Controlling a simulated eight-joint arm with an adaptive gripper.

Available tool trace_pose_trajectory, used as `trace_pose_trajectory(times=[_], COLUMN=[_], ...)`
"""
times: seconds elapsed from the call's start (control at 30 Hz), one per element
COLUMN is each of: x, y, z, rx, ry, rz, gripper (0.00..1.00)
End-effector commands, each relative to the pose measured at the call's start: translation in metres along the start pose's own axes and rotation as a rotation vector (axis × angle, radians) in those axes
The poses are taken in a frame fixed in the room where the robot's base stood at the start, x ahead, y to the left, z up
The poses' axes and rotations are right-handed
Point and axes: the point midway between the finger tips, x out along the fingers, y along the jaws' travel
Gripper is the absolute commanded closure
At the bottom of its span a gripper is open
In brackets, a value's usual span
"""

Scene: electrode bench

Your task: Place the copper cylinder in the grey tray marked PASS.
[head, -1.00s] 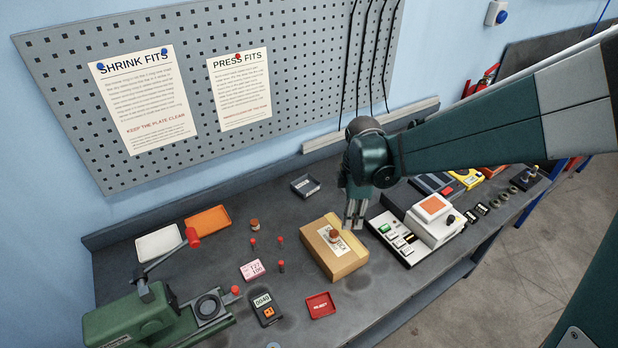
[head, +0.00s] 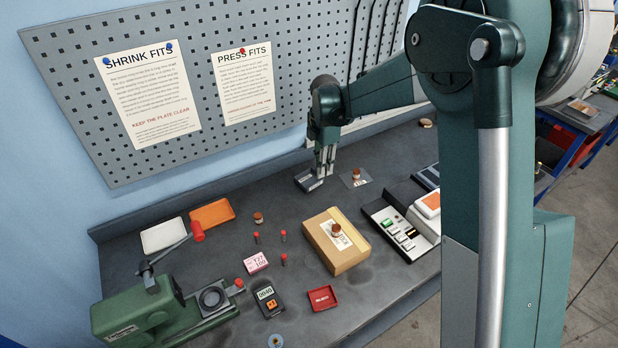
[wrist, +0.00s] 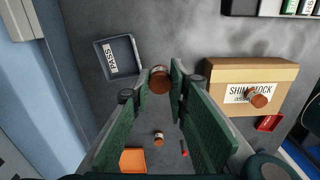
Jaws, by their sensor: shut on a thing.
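My gripper (wrist: 160,84) is shut on a copper cylinder (wrist: 159,79), whose round end shows between the green pads in the wrist view. In the wrist view the tray (wrist: 134,50) has a white PASS label, looks empty, and lies left of the held cylinder. The cylinder appears above the bench, not inside the tray's outline.
A cardboard shim box (head: 352,258) bears a copper-coloured piece (head: 336,230). A small copper-topped piece (head: 258,218), red pegs, an orange tray (head: 212,214) and a red tray (head: 323,298) lie nearer.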

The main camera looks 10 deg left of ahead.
Motion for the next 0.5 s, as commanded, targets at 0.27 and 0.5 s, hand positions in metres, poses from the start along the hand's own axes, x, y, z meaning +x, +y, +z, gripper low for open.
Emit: trace_pose_trajectory(times=[0.27, 0.5], x=[0.008, 0.014], y=[0.057, 0.086], z=[-0.002, -0.004], rx=[-0.122, -0.192], ry=[0.0, 0.0], rz=[0.0, 0.0], gripper=[0.98, 0.98])
